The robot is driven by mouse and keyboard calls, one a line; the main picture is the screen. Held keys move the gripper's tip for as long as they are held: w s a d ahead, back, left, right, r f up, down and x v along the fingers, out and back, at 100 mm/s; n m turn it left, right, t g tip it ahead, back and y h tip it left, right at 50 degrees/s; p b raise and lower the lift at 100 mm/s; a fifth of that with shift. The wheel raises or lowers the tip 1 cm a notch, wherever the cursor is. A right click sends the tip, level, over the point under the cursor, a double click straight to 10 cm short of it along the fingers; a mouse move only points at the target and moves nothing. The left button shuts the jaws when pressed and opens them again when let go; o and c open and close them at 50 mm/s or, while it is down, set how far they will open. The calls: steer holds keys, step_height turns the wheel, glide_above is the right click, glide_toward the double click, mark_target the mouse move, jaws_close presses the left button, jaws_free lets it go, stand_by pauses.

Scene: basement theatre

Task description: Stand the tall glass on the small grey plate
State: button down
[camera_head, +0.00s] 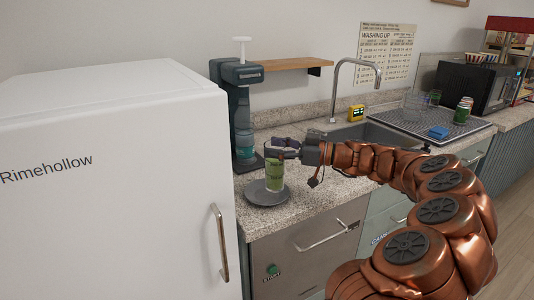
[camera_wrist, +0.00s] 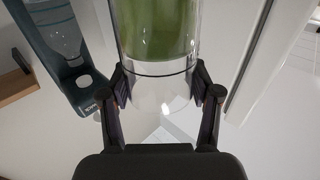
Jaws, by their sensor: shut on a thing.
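The tall glass (camera_head: 275,178) is clear with green in its lower part, and it is upright. My gripper (camera_head: 283,152) is shut on the glass near its top, coming from the right. In the wrist view the two fingers (camera_wrist: 165,95) press on either side of the clear part of the glass (camera_wrist: 155,70). The small grey plate (camera_head: 265,197) lies on the counter near its front edge. The glass's base is over the plate; whether it touches the plate or hangs just above it, I cannot tell.
A dark drink machine (camera_head: 240,115) stands behind the plate, also seen in the wrist view (camera_wrist: 62,50). The white fridge (camera_head: 110,180) is close on the left.

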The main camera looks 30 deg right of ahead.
steer(key=shift+w+a, duration=0.2)
steer(key=shift+w, duration=0.55)
steer(key=shift+w+a, duration=0.15)
steer(key=shift+w, duration=0.55)
step_height(320, 180, down, 4)
steer(key=shift+w+r+p, duration=0.15)
steer(key=shift+p, duration=0.55)
steer(key=shift+b, duration=0.3)
steer(key=shift+c, duration=1.2)
jaws_free()
steer(key=b+v, duration=0.1)
steer(key=v, duration=1.1)
steer(key=shift+b, duration=0.3)
